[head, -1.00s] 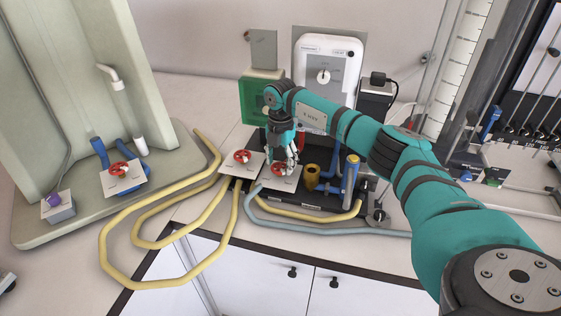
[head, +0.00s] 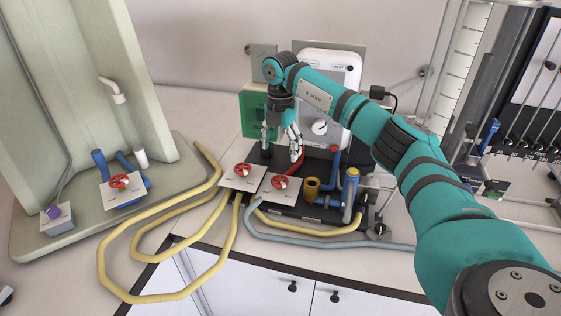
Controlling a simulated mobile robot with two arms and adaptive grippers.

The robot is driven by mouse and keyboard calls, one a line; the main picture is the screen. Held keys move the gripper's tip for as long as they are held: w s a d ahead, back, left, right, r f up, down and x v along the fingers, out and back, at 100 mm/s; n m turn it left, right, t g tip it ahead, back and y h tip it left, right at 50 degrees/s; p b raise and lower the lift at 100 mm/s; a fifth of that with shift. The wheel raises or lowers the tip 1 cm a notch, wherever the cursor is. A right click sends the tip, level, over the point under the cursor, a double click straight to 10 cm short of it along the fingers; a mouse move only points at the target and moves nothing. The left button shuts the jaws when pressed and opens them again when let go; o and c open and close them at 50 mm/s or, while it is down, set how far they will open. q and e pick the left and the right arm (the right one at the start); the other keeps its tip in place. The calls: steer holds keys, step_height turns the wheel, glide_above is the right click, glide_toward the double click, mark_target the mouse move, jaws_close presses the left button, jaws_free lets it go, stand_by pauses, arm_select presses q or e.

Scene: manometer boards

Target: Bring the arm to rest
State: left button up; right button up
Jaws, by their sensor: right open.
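My right gripper (head: 282,146) hangs pointing down at the end of my teal right arm (head: 345,110). Its fingers are apart and hold nothing. It is above the back part of the black pump base (head: 320,215), behind the red-handled valve (head: 280,182) on the right white plate. A second red-handled valve (head: 242,170) sits on the white plate to its left. The gripper looks clear of both handles. My left gripper is not in view.
A green box (head: 255,115) and a white gauge unit (head: 325,62) stand close behind the gripper. Yellow hoses (head: 142,297) loop over the bench at left. A third red valve (head: 119,181) is on the left board. Glass tubes and a dark panel stand at right.

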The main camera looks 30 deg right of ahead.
steer(key=shift+r, duration=1)
